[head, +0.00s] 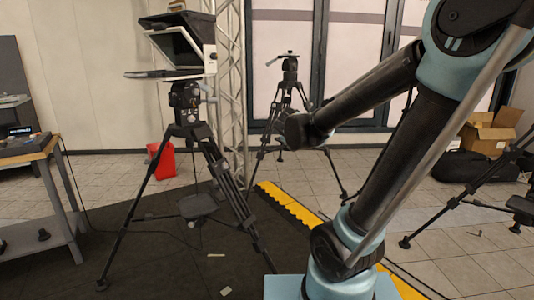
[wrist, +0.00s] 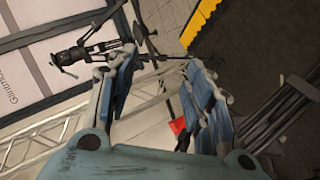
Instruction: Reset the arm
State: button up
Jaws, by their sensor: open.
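My gripper (wrist: 160,72) shows in the wrist view with its two blue-padded fingers spread apart. Nothing is between the fingers, only the distant floor and truss behind them. My arm (head: 400,165) fills the right half of the head view, folded, with dark links and light blue joints. I cannot make out the gripper in the head view. The wrist view is tilted sideways, and no object touches the fingers in it.
A teleprompter (head: 183,48) stands on a tripod at left, before a truss (head: 230,90). Another tripod (head: 289,95) stands behind my arm. A red bin (head: 161,160), a table (head: 30,150) and cardboard boxes (head: 490,132) stand around. A yellow strip (head: 290,207) edges the dark mat.

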jog(key=s+d+f+m+g, duration=0.3)
jog(key=s+d+f+m, duration=0.15)
jog(key=s+d, duration=0.4)
jog(key=s+f+m+g+y, duration=0.1)
jog(key=s+f+m+g, duration=0.1)
jog(key=s+f, duration=0.2)
jog(key=s+f+m+g+y, duration=0.1)
jog(key=s+f, duration=0.3)
jog(key=s, duration=0.6)
jog(key=s+f+m+g, duration=0.3)
jog(key=s+f, duration=0.1)
jog(key=s, duration=0.4)
jog(key=shift+a+g+y, duration=0.3)
jog(key=shift+a+y, duration=0.05)
jog(key=shift+y, duration=0.05)
